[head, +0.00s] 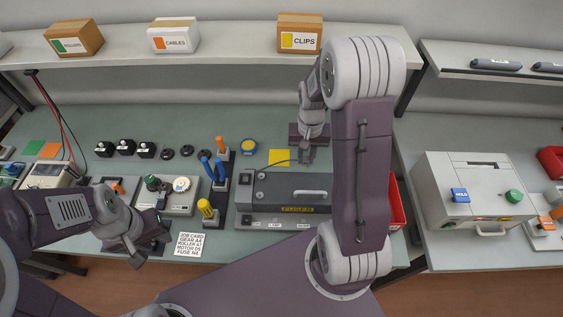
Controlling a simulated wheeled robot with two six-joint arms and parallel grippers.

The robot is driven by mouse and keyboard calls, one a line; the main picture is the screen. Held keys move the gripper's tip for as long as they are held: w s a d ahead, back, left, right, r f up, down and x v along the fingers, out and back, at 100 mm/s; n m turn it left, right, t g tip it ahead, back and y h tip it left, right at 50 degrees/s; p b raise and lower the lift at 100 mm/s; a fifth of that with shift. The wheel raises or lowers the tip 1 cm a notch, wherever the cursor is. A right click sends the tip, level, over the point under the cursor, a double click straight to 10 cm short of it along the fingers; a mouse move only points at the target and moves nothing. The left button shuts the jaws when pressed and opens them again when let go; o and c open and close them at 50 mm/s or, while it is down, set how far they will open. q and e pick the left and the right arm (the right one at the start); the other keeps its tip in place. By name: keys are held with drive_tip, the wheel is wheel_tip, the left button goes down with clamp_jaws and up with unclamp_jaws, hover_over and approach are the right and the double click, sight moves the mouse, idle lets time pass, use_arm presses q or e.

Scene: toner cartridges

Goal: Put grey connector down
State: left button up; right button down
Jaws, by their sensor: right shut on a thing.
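My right gripper (306,156) reaches over the back edge of the dark grey fuser unit (262,190), which has a yellow label and a handle. It is shut on the grey connector, which is small and mostly hidden by the fingers. I cannot tell whether the connector touches the surface beneath. My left gripper (150,246) hangs at the bench's front left with its fingers apart, seemingly empty.
A yellow square (282,157) lies behind the fuser unit. To the left stand a rack with blue, orange and yellow handled tools (220,172) and a job card (189,245). A red bin (396,205) is partly hidden behind my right arm. Boxes line the shelf (220,58).

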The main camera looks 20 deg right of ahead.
drive_tip(key=shift+w, duration=0.1)
drive_tip(key=w+a+f, duration=0.1)
drive_tip(key=w+f, duration=0.1)
drive_tip(key=w, duration=0.1)
drive_tip(key=w+a+f+p, duration=0.1)
drive_tip(key=w+a+f, duration=0.1)
drive_tip(key=w, duration=0.2)
drive_tip(key=w+a+f+p, duration=0.1)
drive_tip(key=w+f, duration=0.2)
drive_tip(key=shift+w+a, duration=0.2)
drive_tip(key=shift+w, duration=0.05)
wheel_tip(320, 180, down, 4)
drive_tip(key=shift+r+p, duration=0.25)
drive_tip(key=shift+p, duration=0.45)
drive_tip(key=shift+f, duration=0.3)
drive_tip(key=shift+f, duration=0.1)
drive_tip(key=c, duration=1.3)
unclamp_jaws()
